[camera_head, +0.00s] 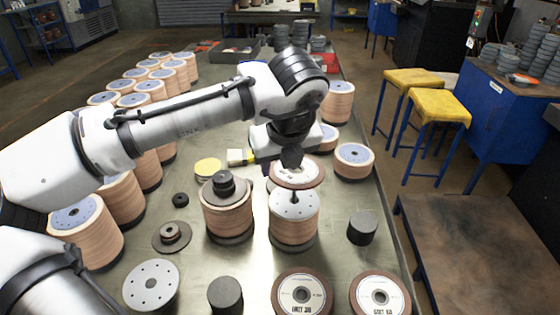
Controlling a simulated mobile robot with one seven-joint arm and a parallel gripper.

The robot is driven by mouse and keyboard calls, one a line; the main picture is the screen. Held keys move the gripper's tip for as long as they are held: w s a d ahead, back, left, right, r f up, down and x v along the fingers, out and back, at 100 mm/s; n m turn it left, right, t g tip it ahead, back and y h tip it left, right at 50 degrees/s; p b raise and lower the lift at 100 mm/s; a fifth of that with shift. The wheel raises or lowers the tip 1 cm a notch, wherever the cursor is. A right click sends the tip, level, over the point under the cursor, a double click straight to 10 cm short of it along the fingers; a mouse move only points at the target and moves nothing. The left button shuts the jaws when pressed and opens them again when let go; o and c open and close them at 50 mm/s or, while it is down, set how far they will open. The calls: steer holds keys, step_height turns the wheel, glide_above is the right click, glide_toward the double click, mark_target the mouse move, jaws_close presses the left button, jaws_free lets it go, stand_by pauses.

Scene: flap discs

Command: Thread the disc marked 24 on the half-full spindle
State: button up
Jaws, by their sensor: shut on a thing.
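My gripper (291,158) is shut on a brown-rimmed flap disc (312,174) with a pale label. The disc looks roughly level. Its marking is partly hidden by the gripper and too small to read. It is over a stack of discs (293,232) with a pale, holed top plate and a dark central post, which I take to be the half-full spindle. The post tip is close under the disc; whether it has entered the hole I cannot tell. Two labelled discs, a left one (318,291) and a right one (399,297), lie at the front of the table.
A stack with a black knob (228,210) stands close left of the spindle. A dark cylinder (362,228) stands to the right, another (225,295) in front. A holed plate (150,287) lies front left. Rows of tall stacks (135,85) fill the left side.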

mark_target(280, 174)
steer(key=shift+f+b, duration=0.4)
steer(key=shift+f, duration=0.3)
steer(key=shift+w+f, duration=0.1)
steer(key=shift+f, duration=0.75)
stand_by(0.6)
steer(key=o, duration=1.3)
steer(key=b+v, duration=0.1)
steer(key=v, duration=1.2)
steer(key=shift+d+r, duration=0.1)
steer(key=shift+r, duration=0.25)
